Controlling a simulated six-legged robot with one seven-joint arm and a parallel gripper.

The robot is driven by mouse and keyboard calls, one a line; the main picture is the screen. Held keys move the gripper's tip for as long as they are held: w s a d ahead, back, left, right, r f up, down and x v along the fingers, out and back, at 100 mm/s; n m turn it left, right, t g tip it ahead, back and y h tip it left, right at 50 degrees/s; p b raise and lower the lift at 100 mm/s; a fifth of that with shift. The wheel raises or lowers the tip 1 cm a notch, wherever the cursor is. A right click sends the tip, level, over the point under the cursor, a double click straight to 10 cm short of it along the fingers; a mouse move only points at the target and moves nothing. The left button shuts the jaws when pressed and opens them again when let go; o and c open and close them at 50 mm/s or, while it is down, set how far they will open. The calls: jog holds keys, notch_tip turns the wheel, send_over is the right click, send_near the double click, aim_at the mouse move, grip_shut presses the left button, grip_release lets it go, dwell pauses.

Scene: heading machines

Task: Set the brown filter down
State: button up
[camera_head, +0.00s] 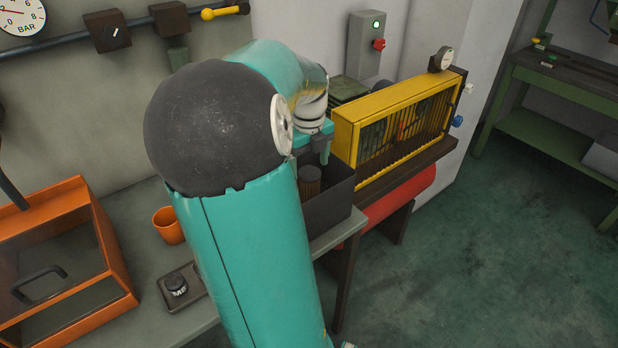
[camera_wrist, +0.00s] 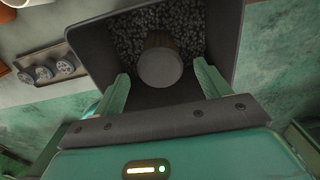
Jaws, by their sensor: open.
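The brown filter (camera_head: 310,181) stands inside a dark grey bin (camera_head: 335,208) on the bench. In the wrist view the filter (camera_wrist: 160,67) shows its round grey end and a strip of brown side. The bin (camera_wrist: 222,40) holds a layer of small dark pieces around the filter. My gripper (camera_wrist: 161,72) is open, with one finger on either side of the filter's end and visible gaps between. In the head view my gripper is just above the bin, partly hidden by my arm.
A yellow guarded machine (camera_head: 345,135) stands right of the bin, with a red cylinder (camera_head: 400,197) below. An orange cup (camera_head: 168,225), a small tray (camera_head: 197,287) with dark round parts, and an orange cabinet (camera_head: 105,235) stand to the left.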

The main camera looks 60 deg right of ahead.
notch_tip(320, 180, up, 5)
jog(key=shift+r, duration=0.1)
jog(key=w+a+n, duration=0.2)
jog(key=w+a+n+t, duration=0.1)
jog(key=w+a+n, duration=0.1)
jog(key=a+n, duration=0.1)
jog(key=w+a+n, duration=0.2)
jog(key=a, duration=0.1)
jog(key=shift+f+n, duration=0.25)
jog(key=shift+n, duration=0.15)
jog(key=w+a+r+n+t, duration=0.1)
jog(key=w+a+n, duration=0.1)
jog(key=a+n, duration=0.4)
jog(key=w+a+n+t, duration=0.1)
jog(key=w+a+n, duration=0.2)
jog(key=a+n, duration=0.3)
jog(key=s+a+n+t, duration=0.1)
jog(key=s+a+n, duration=0.1)
jog(key=a+n, duration=0.8)
jog(key=s+a+n+t, duration=0.1)
jog(key=s+a+n, duration=0.1)
jog(key=a+n, duration=0.9)
jog(key=shift+a+r+n+t, duration=0.3)
jog(key=shift+a+r, duration=0.05)
jog(key=shift+a, duration=0.45)
